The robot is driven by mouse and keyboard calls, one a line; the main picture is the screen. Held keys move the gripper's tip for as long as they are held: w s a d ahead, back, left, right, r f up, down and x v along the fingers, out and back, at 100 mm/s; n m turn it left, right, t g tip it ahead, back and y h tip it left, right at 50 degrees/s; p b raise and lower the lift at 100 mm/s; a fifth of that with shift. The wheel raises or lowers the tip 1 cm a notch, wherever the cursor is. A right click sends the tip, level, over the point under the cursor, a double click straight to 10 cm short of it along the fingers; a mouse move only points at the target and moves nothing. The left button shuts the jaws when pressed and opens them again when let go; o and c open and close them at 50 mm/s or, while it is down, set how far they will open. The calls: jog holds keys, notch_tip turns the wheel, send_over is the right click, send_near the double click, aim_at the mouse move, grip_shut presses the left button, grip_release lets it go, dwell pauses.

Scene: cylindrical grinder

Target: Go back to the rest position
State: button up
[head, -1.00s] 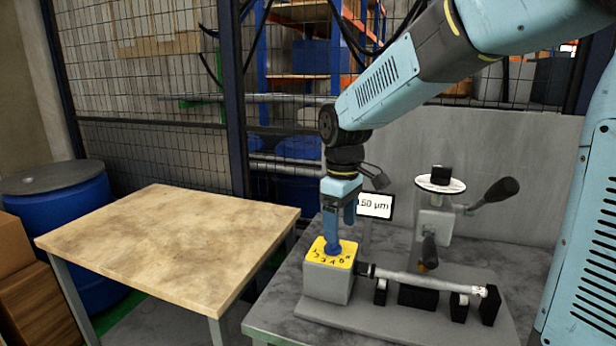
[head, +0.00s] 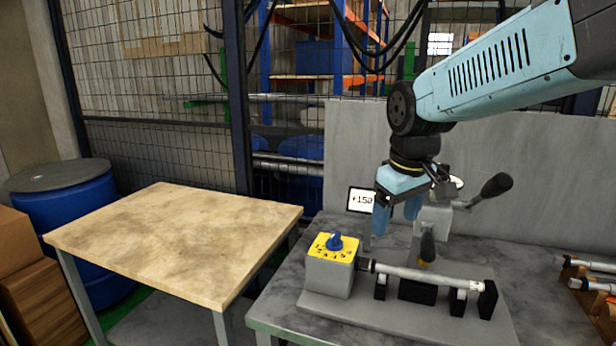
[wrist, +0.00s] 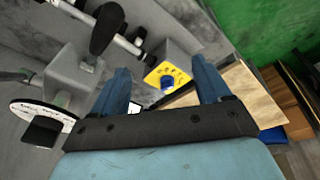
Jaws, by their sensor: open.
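My gripper (head: 397,222) is open and empty in the head view, its two blue fingers pointing down above the grinder. In the wrist view my gripper (wrist: 160,85) shows its two fingers spread apart. The grinder's grey headstock box (head: 330,277) has a yellow dial plate with a blue knob (head: 335,242) on top; the knob (wrist: 167,82) also shows in the wrist view. My gripper is above and to the right of the knob, apart from it. A grey cylindrical bar (head: 425,274) lies across black supports beside the box.
A display (head: 361,199) reading "+150", partly covered, stands behind my gripper. A black-knobbed lever (head: 495,186) sticks out to its right. A bare wooden table (head: 170,240) and a blue barrel (head: 70,210) are at left. More bars (head: 590,265) lie at the right.

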jog(key=s+d+r+m+t, duration=0.1)
jog(key=s+d+m+t, duration=0.2)
jog(key=s+d+m, duration=0.3)
jog(key=s+d, duration=0.1)
jog(key=s, duration=0.3)
jog(key=shift+d+r, duration=0.1)
jog(key=shift+d, duration=0.05)
dwell(0.8)
